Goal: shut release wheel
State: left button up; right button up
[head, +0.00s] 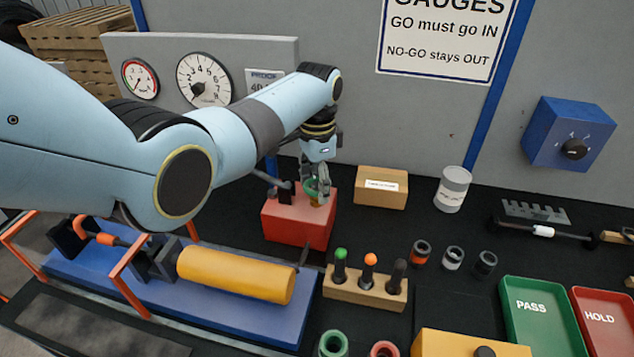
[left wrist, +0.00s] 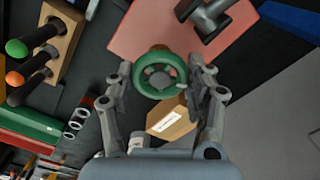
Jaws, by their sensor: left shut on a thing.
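The release wheel (left wrist: 160,75) is a green handwheel with spokes, in the middle of the left wrist view. It sits on top of a red box (head: 298,224), which also shows in the left wrist view (left wrist: 150,30). My left gripper (head: 317,190) reaches down over the box. In the left wrist view its two fingers (left wrist: 160,82) are shut on the wheel's rim, one on each side. In the head view the fingers hide part of the wheel. My right gripper is not in view.
A blue bench holds a yellow cylinder (head: 236,274) left of the box. A wooden block (head: 364,289) with several plug gauges stands in front. A cardboard box (head: 381,187) and a grey tin (head: 453,189) stand behind right. Green and red trays lie far right.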

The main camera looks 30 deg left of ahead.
aim_at(317, 185)
pick_arm(q)
jog(key=m, duration=0.4)
jog(key=shift+m, duration=0.4)
dwell(0.4)
jog(key=o, duration=1.2)
jog(key=shift+r, duration=0.15)
notch_tip(317, 185, up, 12)
jog(key=shift+f, duration=0.1)
jog(key=shift+f, duration=0.1)
